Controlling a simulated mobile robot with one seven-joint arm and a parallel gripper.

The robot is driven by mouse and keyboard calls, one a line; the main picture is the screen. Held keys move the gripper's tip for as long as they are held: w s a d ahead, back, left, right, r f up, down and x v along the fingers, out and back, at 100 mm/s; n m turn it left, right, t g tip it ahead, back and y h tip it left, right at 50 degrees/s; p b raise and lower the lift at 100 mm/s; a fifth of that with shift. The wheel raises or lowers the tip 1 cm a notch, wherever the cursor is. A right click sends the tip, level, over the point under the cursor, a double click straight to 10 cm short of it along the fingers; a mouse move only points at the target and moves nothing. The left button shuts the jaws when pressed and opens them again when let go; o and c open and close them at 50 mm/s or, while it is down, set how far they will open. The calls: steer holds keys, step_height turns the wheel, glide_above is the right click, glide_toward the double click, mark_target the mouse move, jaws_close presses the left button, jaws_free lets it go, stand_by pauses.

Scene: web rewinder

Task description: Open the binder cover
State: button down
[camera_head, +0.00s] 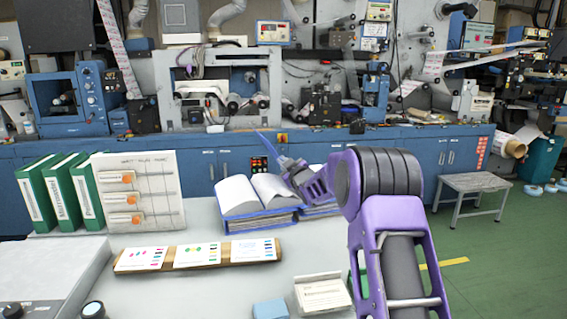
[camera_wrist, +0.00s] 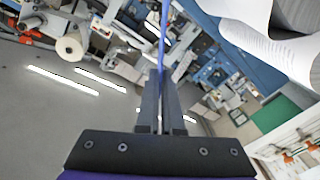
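A blue binder (camera_head: 258,217) lies on the grey table with curved white pages (camera_head: 236,192) spread open on top. Its right part is partly hidden behind my purple arm and gripper. My gripper (camera_head: 284,161) is above the binder's right part, pointing up and left. A thin blue strip (camera_head: 266,143), which looks like the binder cover seen edge-on, rises from the fingertips. In the wrist view the fingers (camera_wrist: 161,84) are close together with this blue strip (camera_wrist: 162,48) between them. The white pages (camera_wrist: 262,45) show at the upper right there.
Green binders (camera_head: 62,193) and a white rack with orange knobs (camera_head: 138,193) stand at the table's left. A wooden strip with printed cards (camera_head: 197,255) lies in front of the binder. A blue block (camera_head: 270,309) and a small card box (camera_head: 322,294) are near the front.

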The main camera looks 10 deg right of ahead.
steer(key=shift+d+r+m+p, duration=0.3)
steer(key=shift+d+r+m, duration=0.1)
steer(key=shift+d, duration=0.1)
steer(key=d+m, duration=0.1)
steer(key=d+m+p, duration=0.1)
steer(key=w+d+r+m+p, duration=0.1)
steer(key=m, duration=0.1)
steer(key=shift+d, duration=0.4)
steer(key=c, duration=1.1)
jaws_free()
steer(key=shift+o, duration=0.2)
steer(key=shift+s, duration=0.1)
